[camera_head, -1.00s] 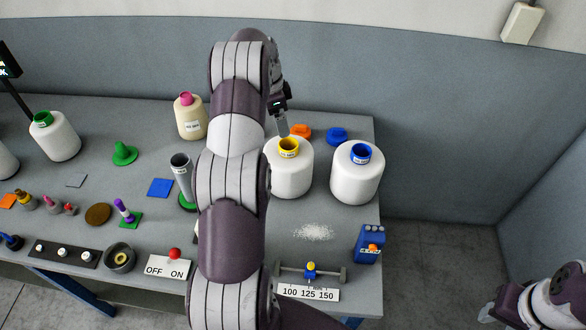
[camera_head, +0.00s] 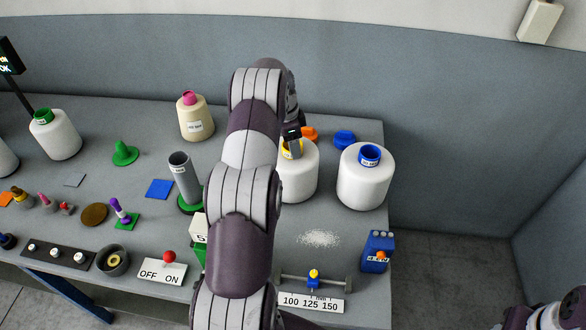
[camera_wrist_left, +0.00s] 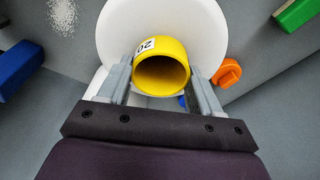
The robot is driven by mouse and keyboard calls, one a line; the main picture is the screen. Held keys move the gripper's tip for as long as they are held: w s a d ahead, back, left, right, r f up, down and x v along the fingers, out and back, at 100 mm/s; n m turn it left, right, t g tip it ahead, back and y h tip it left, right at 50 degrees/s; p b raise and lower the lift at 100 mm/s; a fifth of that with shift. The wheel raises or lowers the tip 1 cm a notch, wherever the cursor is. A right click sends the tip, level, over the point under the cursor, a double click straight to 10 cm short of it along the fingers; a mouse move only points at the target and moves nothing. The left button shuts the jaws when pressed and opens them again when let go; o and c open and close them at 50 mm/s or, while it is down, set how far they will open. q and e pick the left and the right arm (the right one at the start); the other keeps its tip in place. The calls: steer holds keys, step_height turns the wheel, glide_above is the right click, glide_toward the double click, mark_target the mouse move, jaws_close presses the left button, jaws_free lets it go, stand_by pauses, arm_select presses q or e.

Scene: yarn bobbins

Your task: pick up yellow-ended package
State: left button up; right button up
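The yellow-ended package (camera_head: 301,179) is a white bobbin with a yellow tube end on top, standing at the right part of the table, partly hidden by my left arm. My left gripper (camera_head: 291,146) is right above it. In the left wrist view, the fingers of my left gripper (camera_wrist_left: 160,78) are apart, one on each side of the yellow tube end (camera_wrist_left: 163,68), with small gaps visible. The white body of the package lies beyond. Only a part of my right arm shows at the bottom right corner of the head view; its fingers cannot be made out.
A blue-ended white bobbin (camera_head: 365,180) stands close on the right. Orange (camera_head: 309,133) and blue (camera_head: 344,139) pieces lie behind. A beige pink-ended cone (camera_head: 196,118) and a grey tube on a green base (camera_head: 183,178) stand to the left. White granules (camera_head: 318,238) lie in front.

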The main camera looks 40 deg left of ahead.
arm_select(q)
jaws_close()
steer(key=shift+w+a+r, duration=0.1)
steer(key=shift+a+r, duration=0.05)
step_height(320, 180, up, 10)
steer(key=p, duration=0.6)
